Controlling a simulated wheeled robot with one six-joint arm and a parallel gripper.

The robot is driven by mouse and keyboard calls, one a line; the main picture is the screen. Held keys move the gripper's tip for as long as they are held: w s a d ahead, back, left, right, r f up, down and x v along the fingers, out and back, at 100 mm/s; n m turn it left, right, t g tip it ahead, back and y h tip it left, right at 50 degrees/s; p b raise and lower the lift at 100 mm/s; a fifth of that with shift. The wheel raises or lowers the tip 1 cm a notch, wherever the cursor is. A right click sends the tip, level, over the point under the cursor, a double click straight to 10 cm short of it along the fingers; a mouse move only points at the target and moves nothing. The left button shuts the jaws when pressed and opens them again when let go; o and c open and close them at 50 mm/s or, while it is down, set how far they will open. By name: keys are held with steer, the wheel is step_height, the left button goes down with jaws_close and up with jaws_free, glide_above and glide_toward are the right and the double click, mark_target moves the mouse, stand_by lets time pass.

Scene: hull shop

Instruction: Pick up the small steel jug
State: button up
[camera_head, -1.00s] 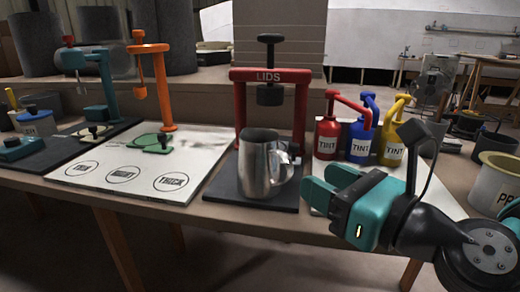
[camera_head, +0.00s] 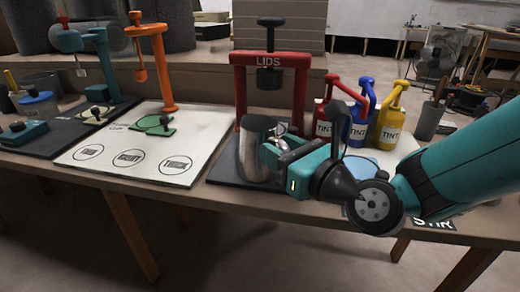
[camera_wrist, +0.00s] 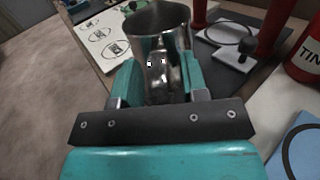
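The small steel jug (camera_head: 254,145) stands upright on the dark base of the red LIDS press, near the table's front edge. Its right side is partly hidden by my gripper (camera_head: 270,156) in the head view. My gripper reaches in from the right at the jug's height. In the wrist view the jug (camera_wrist: 160,45) is between the two teal fingers of my gripper (camera_wrist: 160,82), one on each side. I cannot tell whether the fingers press on it or only stand around it.
The red LIDS press (camera_head: 270,60) rises right behind the jug. Red, blue and yellow TINT pump bottles (camera_head: 389,127) stand to the right behind my gripper. A white board with printed circles (camera_head: 140,158) and an orange stand (camera_head: 160,70) are to the left.

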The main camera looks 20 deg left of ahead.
jaws_close()
steer(key=shift+r, duration=0.2)
